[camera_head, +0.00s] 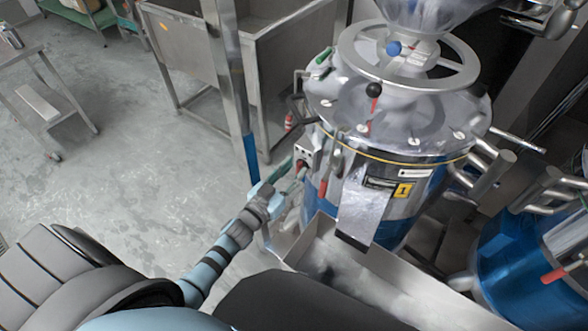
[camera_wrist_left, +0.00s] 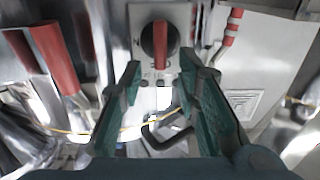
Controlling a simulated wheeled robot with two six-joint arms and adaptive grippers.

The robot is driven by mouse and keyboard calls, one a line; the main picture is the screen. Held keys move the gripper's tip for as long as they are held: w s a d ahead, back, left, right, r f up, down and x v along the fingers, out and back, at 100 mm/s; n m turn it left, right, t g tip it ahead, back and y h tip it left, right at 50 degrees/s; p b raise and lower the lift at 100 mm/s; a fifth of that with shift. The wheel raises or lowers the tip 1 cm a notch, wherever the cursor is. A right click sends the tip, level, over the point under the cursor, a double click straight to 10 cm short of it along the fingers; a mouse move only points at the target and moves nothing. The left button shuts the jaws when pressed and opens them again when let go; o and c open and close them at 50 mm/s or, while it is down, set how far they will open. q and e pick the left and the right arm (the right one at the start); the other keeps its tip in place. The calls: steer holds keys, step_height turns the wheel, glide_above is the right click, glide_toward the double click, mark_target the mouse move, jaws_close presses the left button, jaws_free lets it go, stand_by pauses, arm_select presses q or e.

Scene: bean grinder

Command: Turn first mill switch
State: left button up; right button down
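The first mill (camera_head: 345,150) is a steel and blue drum with a yellow "1" label (camera_head: 403,190), right of centre in the head view. A small switch box (camera_head: 302,156) sits on its left side. In the left wrist view the switch (camera_wrist_left: 160,45) is a black round knob with a red bar standing upright, on a light plate. My left gripper (camera_head: 284,170) is at the box in the head view. Its green fingers (camera_wrist_left: 165,72) are open and empty, spread to either side just below the knob in the wrist picture; contact cannot be told. My right gripper is out of view.
A red-handled lever (camera_head: 323,187) is on the drum close to the switch box. A metal trough (camera_head: 320,250) lies below the mill. A second blue mill (camera_head: 515,265) stands at the right. A steel post (camera_head: 237,85) rises left of the mill. The floor at left is mostly clear.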

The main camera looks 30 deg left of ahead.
arm_select(q)
steer(key=shift+w+d, duration=0.1)
steer(key=shift+w, duration=0.35)
jaws_close()
